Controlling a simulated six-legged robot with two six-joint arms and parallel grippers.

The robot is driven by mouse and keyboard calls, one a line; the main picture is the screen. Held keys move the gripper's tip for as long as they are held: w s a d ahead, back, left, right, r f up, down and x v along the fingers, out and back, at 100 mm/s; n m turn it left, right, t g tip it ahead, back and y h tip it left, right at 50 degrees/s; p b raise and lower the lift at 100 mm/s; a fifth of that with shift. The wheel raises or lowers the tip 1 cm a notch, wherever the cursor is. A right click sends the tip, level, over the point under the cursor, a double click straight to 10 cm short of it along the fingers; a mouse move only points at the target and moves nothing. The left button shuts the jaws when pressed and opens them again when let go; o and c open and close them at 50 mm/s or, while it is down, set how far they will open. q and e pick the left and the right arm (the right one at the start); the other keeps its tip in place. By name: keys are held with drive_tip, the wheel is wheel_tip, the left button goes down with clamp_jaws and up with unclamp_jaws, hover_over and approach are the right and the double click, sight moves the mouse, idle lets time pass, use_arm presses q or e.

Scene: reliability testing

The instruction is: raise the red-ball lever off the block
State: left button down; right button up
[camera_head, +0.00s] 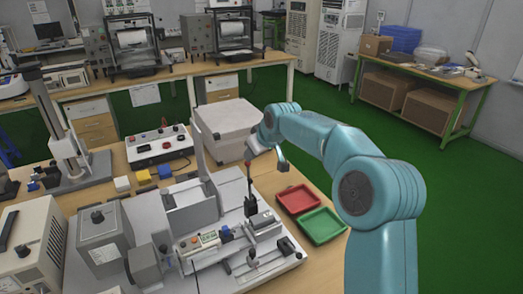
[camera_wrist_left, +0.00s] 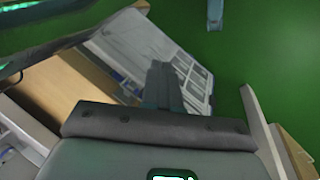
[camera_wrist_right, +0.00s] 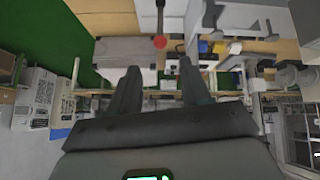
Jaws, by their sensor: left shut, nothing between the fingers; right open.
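The lever (camera_head: 249,182) is a thin dark rod standing roughly upright on a black block (camera_head: 251,207) of the grey test fixture. Its red ball (camera_wrist_right: 159,42) shows in the right wrist view, just beyond the fingertips and roughly midway between them; nothing touches it that I can see. My right gripper (camera_wrist_right: 158,76) is open and empty. In the head view, my right gripper (camera_head: 266,155) is close to the lever's top. My left gripper (camera_wrist_left: 164,84) is shut and empty in the left wrist view, and out of the head view.
A red tray (camera_head: 299,199) and a green tray (camera_head: 321,226) lie right of the fixture. A white box (camera_head: 226,127) stands behind it. A control box (camera_head: 160,146) and small white, yellow and blue blocks sit to the left. Green floor is open at right.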

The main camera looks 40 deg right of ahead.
drive_tip(key=v, duration=0.5)
drive_tip(key=shift+r, duration=0.1)
idle(0.3)
